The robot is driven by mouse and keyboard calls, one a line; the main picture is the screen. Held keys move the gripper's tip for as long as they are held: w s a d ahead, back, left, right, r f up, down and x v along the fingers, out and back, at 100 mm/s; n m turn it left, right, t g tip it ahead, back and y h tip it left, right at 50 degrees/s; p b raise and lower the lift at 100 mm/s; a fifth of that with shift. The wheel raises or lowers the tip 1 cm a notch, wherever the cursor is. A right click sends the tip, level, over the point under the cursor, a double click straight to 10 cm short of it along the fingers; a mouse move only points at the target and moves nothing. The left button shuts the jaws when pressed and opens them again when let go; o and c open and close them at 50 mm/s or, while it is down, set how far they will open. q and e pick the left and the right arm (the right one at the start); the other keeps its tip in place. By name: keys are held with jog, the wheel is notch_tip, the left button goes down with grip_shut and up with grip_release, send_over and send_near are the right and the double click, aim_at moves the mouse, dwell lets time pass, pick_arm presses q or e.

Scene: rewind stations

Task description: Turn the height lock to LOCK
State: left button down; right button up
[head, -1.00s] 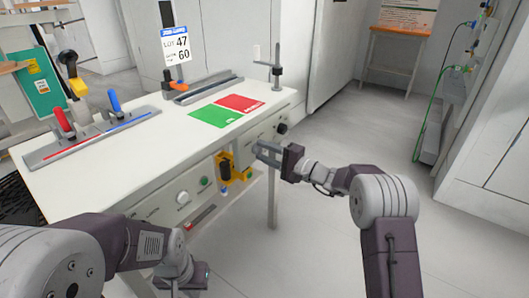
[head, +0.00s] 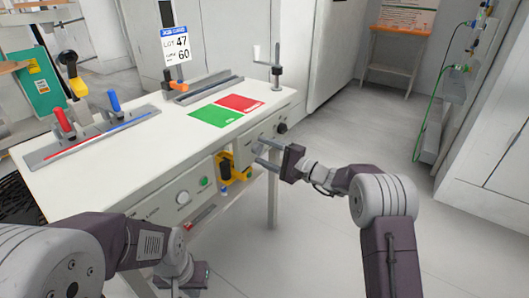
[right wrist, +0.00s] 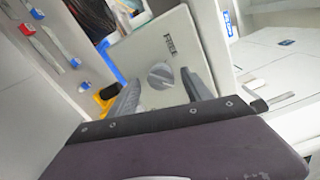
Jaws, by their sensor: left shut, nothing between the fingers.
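A round grey knob (right wrist: 160,75) sits on a pale panel (right wrist: 150,50) in the right wrist view, with dark lettering beside it that looks like FREE. I take it as the height lock. My right gripper (head: 260,155) is open in front of the bench's front panel, and its two fingers flank the knob in the wrist view without visibly gripping it. In the head view the knob is small and hard to make out behind the fingertips. My left gripper (head: 193,277) is shut and empty, low in front of the bench.
The white bench (head: 150,165) carries green (head: 214,117) and red (head: 240,103) mats and a rail with red and blue handles (head: 92,137). A yellow bracket (head: 226,168) and a black knob (head: 282,128) project from its front. The floor to the right is clear.

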jog(key=shift+r, duration=0.1)
jog(key=shift+s+d, duration=0.2)
jog(key=shift+d, duration=0.15)
jog(key=p+v, duration=0.3)
jog(key=v, duration=0.5)
jog(key=shift+s+d, duration=0.1)
jog(key=shift+s, duration=0.05)
